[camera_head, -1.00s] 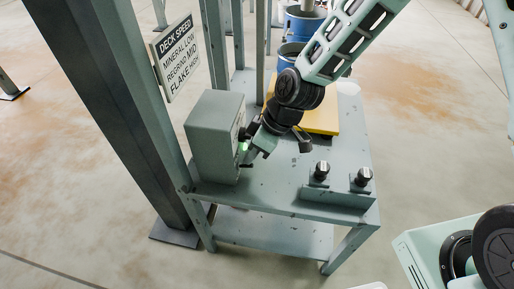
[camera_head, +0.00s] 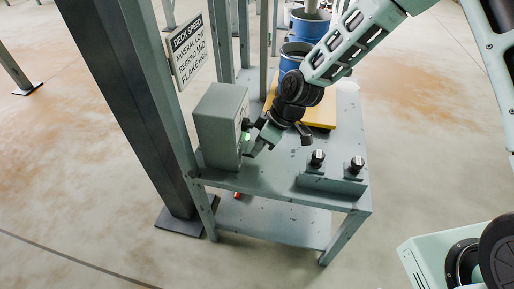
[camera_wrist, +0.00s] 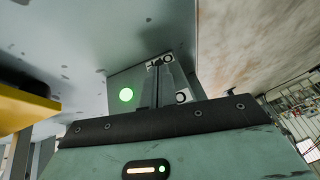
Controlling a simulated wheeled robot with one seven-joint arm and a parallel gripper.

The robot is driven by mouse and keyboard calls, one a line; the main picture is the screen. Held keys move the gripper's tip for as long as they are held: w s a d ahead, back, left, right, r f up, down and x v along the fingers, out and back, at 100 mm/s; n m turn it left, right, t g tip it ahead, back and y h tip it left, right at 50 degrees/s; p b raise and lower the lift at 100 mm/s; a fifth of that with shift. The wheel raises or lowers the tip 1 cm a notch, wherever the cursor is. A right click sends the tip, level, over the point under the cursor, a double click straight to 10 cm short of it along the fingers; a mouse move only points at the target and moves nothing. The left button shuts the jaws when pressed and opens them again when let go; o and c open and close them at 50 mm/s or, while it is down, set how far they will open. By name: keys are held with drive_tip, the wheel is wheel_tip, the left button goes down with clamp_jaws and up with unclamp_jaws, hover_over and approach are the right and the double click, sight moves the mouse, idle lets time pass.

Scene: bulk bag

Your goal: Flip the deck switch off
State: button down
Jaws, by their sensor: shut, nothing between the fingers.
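The grey switch box (camera_head: 220,128) stands on the left end of the grey bench. Its right face carries a lit green lamp (camera_head: 246,136), which also glows in the wrist view (camera_wrist: 126,95). My gripper (camera_head: 250,153) is shut and empty, low in front of that face. In the wrist view its narrow fingers (camera_wrist: 158,85) reach to the box face, beside the lamp. Small pale-and-dark fittings show by the fingertips; the fingers partly hide them. I cannot tell which is the deck switch, its position, or whether the fingers touch it.
The bench (camera_head: 270,178) also bears a bracket with two black knobs (camera_head: 318,158) at front right and a yellow plate (camera_head: 319,116) behind my arm. Blue drums (camera_head: 308,25) stand beyond. A "DECK SPEED" sign (camera_head: 187,50) hangs by a dark post (camera_head: 128,95). A small red thing (camera_head: 237,195) shows below the benchtop.

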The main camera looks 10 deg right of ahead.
drive_tip(key=shift+d+f, duration=0.15)
drive_tip(key=shift+f, duration=0.05)
drive_tip(key=shift+r, duration=0.15)
drive_tip(key=shift+r+p, duration=0.7)
drive_tip(key=shift+p, duration=0.05)
